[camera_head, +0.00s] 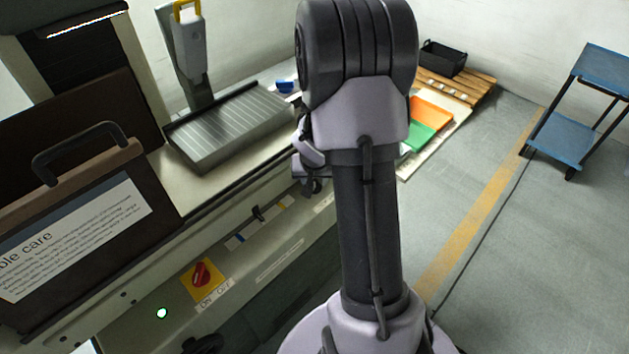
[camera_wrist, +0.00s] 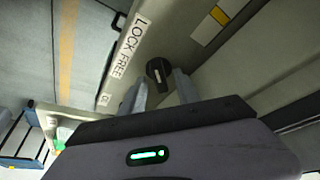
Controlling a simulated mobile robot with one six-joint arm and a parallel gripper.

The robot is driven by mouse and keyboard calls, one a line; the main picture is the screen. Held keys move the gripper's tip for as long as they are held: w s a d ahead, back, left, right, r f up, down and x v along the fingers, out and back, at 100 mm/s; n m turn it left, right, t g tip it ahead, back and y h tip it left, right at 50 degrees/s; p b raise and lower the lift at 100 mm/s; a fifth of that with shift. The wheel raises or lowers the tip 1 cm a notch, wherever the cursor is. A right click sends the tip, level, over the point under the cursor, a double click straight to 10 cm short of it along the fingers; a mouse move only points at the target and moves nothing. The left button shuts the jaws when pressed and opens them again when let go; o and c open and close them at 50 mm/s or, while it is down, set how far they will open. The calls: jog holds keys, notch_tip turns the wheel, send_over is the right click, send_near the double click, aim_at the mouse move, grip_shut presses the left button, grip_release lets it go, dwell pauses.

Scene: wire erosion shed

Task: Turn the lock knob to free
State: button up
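The lock knob (camera_wrist: 158,72) is a round black knob with a pale line on its face. In the wrist view it sits on the pale machine front beside a white LOCK FREE label (camera_wrist: 131,45). My gripper (camera_wrist: 161,84) is open, with one grey finger on either side of the knob's near edge. I cannot tell whether the fingers touch it. In the head view my gripper (camera_head: 318,186) is partly hidden by my arm, close to the machine front, and I cannot make out the knob there.
A red ON/OFF switch (camera_head: 201,275) on a yellow plate and a black lever (camera_head: 258,213) are on the same front. A grey ribbed plate (camera_head: 228,125) lies above. A blue cart (camera_head: 566,130) stands right; the floor between is clear.

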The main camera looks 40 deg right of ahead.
jog(key=shift+c, duration=0.5)
grip_shut()
